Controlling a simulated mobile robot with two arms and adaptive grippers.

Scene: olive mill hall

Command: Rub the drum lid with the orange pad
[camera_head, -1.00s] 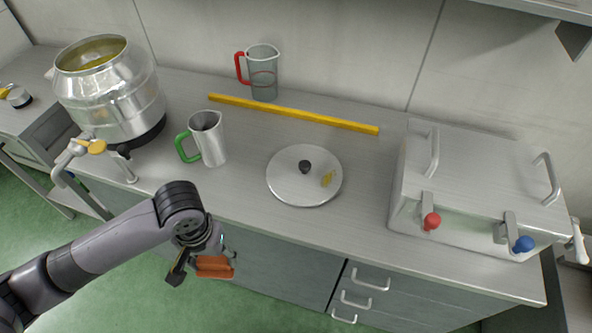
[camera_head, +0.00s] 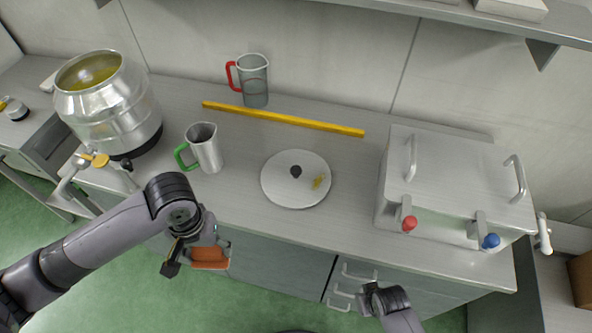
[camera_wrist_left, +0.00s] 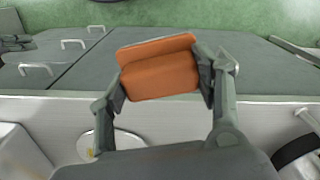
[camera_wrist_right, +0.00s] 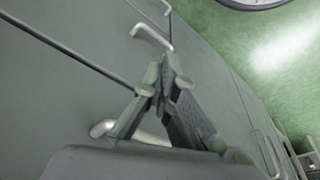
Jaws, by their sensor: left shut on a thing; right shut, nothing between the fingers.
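The drum lid (camera_head: 280,190) is a round, shiny metal disc with a dark knob in the middle and a yellow smear (camera_head: 318,182) right of the knob. It lies flat on the counter, and part of it shows in the left wrist view (camera_wrist_left: 86,147). My left gripper (camera_head: 200,254) is shut on the orange pad (camera_head: 210,257), in front of the counter's front edge and to the lower left of the lid. The pad sits between both fingers in the left wrist view (camera_wrist_left: 158,70). My right gripper (camera_wrist_right: 163,75) is shut and empty in front of the drawers, lower right of the lid.
A steel jug with green handle (camera_head: 207,150) stands left of the lid. A metal box (camera_head: 450,180) stands right, a metal drum (camera_head: 110,105) left. The counter before the lid is clear.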

